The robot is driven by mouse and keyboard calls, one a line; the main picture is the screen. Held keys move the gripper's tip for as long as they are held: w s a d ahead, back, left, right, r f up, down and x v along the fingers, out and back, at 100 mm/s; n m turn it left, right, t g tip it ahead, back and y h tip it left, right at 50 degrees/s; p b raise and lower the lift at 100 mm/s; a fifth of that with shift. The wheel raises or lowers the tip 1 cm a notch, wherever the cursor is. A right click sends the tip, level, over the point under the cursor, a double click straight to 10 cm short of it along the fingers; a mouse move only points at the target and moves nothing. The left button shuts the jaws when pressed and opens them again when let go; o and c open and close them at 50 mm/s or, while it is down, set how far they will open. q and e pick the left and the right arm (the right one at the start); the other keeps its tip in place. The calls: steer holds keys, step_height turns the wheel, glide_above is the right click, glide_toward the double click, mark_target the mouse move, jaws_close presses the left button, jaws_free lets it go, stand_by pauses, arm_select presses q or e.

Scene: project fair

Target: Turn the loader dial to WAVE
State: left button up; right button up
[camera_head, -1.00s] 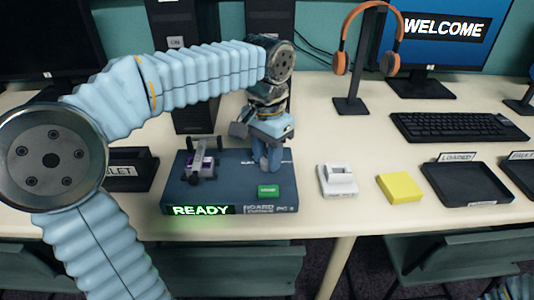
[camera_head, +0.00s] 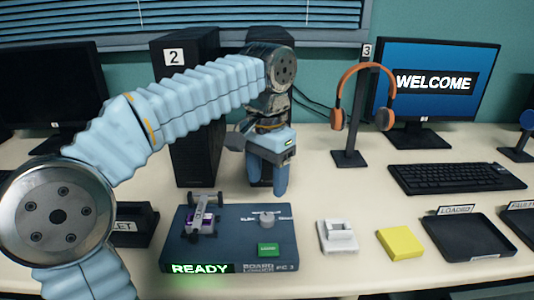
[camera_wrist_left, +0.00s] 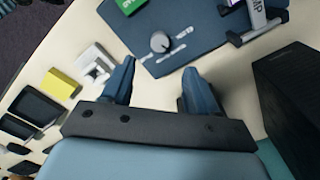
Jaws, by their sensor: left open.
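The dark blue board loader (camera_head: 225,262) sits on the table with a lit green READY sign (camera_head: 202,268). Its round grey dial (camera_head: 267,217) stands near the top right, between small labels I cannot read clearly; where its pointer sits is also unclear. The dial also shows in the left wrist view (camera_wrist_left: 160,42), beyond and between the fingertips. My left gripper (camera_head: 267,188) is open and empty, pointing down above and slightly behind the dial, apart from it. Its two blue fingers also show in the left wrist view (camera_wrist_left: 157,78). My right gripper is not in view.
A green button (camera_head: 268,250) and a clamp-like fixture (camera_head: 203,215) are on the loader. A white holder (camera_head: 338,237), yellow block (camera_head: 401,243) and LOADED tray (camera_head: 470,236) lie to the right. A black PC tower (camera_head: 185,110) and headphone stand (camera_head: 350,158) stand behind.

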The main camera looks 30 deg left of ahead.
arm_select(q)
step_height(320, 180, up, 5)
steer(key=shift+f, duration=0.2)
stand_by(0.5)
